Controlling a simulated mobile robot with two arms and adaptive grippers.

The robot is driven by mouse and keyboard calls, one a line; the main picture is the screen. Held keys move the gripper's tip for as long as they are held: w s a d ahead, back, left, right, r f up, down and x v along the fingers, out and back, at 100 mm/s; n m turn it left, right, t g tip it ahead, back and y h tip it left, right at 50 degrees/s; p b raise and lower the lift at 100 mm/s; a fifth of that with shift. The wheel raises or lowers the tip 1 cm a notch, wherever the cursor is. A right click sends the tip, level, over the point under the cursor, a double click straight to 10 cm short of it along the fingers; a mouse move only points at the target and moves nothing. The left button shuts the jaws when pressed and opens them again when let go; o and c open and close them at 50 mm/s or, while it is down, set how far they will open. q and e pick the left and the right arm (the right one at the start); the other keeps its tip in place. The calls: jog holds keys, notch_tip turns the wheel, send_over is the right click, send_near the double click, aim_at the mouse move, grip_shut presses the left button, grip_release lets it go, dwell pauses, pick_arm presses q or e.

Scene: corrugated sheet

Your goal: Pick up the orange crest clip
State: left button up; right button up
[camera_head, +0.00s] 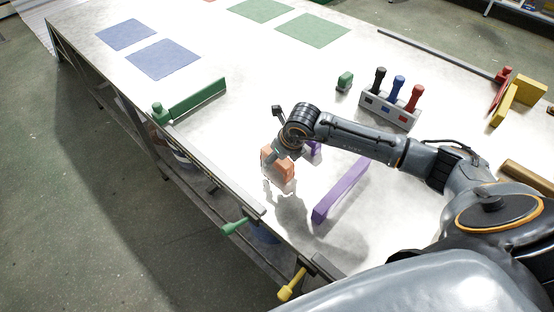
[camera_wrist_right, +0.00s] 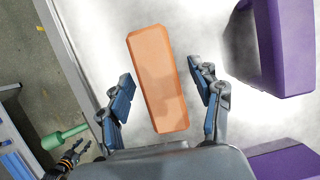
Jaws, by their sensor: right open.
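The orange crest clip (camera_head: 283,168) is a block lying on the bench near its left edge. In the right wrist view the clip (camera_wrist_right: 158,80) is a long bevelled block, slightly tilted. My right gripper (camera_wrist_right: 160,82) is open, with one blue-padded finger on each side of the clip and visible gaps between. In the head view my right gripper (camera_head: 277,158) is over the clip and partly covers it. A small dark jointed part at the lower left of the wrist view may be my left gripper (camera_wrist_right: 72,158); its jaws are unclear.
A long purple bar (camera_head: 341,190) lies right of the clip, and another purple piece (camera_head: 314,147) is partly behind my arm. A green bar (camera_head: 197,97) lies along the bench edge. Clamps with green (camera_head: 235,226) and yellow (camera_head: 291,285) handles stick out from the edge.

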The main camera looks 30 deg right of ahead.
jog(key=shift+f+b, duration=0.25)
jog(key=shift+b, duration=0.1)
dwell(0.4)
jog(key=c, duration=1.3)
